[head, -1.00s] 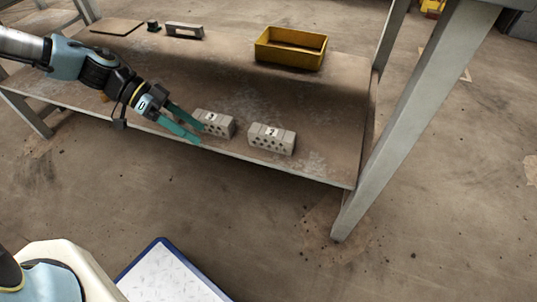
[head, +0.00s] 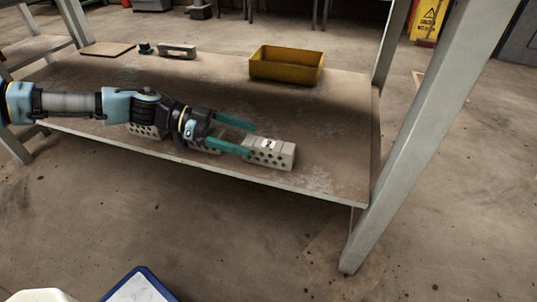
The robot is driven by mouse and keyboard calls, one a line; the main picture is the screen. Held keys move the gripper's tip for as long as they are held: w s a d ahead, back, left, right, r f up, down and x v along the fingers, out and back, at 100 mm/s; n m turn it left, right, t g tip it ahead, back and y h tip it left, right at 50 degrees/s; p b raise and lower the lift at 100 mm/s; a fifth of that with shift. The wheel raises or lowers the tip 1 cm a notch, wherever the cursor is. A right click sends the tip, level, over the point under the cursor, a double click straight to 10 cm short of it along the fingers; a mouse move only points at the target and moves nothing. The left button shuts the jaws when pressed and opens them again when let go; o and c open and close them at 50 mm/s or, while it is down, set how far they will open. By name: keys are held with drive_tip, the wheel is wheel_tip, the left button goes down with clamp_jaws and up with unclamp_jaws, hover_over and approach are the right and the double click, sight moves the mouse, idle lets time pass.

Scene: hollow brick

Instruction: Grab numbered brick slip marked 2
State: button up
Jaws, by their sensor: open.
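The brick slip marked 2 (head: 269,152) is a grey hollow brick with a white numbered label on top and holes in its front face. It stands on the low shelf (head: 330,150) near the front edge. My gripper (head: 249,139) is open, with its teal fingers pointing right at the left end of this brick. The near fingertip looks at or beside the brick's left end; I cannot tell whether it touches. Another holed brick (head: 205,147) is partly hidden under my gripper, and a third (head: 147,131) is partly hidden under my arm.
A yellow bin (head: 287,67) stands at the back of the shelf. A grey block (head: 177,51), a small dark item (head: 145,48) and a flat board (head: 108,49) lie at the back left. A metal post (head: 420,120) stands at the right. The shelf right of the marked brick is clear.

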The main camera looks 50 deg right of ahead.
sight(265, 144)
drive_tip(key=b+x, duration=0.2)
drive_tip(key=x, duration=0.2)
drive_tip(key=shift+a, duration=0.1)
drive_tip(key=shift+s+d+f, duration=0.1)
drive_tip(key=shift+s+d, duration=0.25)
drive_tip(key=shift+s, duration=0.15)
clamp_jaws()
idle(0.4)
